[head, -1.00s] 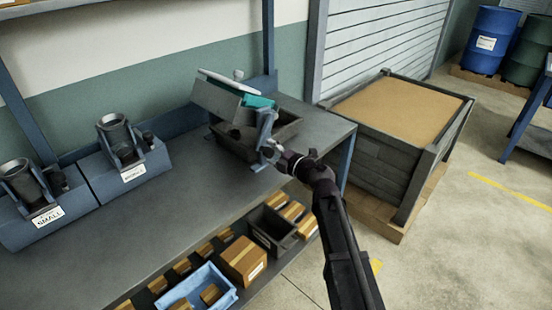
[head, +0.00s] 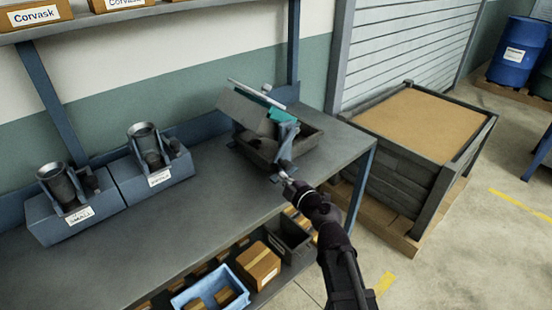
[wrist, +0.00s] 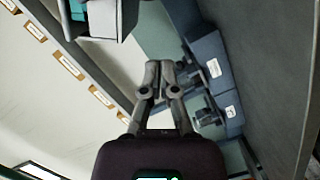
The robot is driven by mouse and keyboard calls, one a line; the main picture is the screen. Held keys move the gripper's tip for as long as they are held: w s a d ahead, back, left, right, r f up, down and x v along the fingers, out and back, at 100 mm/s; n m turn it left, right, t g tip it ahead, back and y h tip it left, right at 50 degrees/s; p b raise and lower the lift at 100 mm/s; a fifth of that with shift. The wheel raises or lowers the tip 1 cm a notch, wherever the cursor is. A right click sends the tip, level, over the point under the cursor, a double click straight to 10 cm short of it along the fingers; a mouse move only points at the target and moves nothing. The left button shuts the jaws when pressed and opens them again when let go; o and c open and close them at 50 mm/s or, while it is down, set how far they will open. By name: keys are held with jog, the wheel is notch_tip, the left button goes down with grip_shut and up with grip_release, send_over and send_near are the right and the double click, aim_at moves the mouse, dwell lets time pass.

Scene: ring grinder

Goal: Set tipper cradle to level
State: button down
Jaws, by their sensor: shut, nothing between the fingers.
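The tipper cradle (head: 245,110) stands over a dark bin (head: 310,140) at the right end of the bench. It has a grey tray, a pale upper plate and a teal part (head: 281,116). The cradle is tilted, with its plate sloping down to the right. A blue-grey bracket (head: 287,138) holds its near side. My gripper (head: 283,176) is at the near side, just below the bracket; whether it touches is unclear. In the wrist view my gripper (wrist: 165,68) is shut and empty, with part of the cradle (wrist: 103,18) at the top edge.
Two blue blocks with dark cups (head: 72,218) (head: 155,182) stand on the bench (head: 200,235), left of the cradle. A sand-filled crate (head: 447,178) is to the right. Boxes (head: 258,265) and a blue tray (head: 238,283) sit underneath. The bench between blocks and cradle is clear.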

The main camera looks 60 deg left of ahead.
jog(key=shift+s+d+r+m, duration=0.3)
jog(key=shift+d+m, duration=0.1)
jog(key=shift+d, duration=0.1)
jog(key=shift+a+f, duration=0.1)
jog(key=shift+a, duration=0.05)
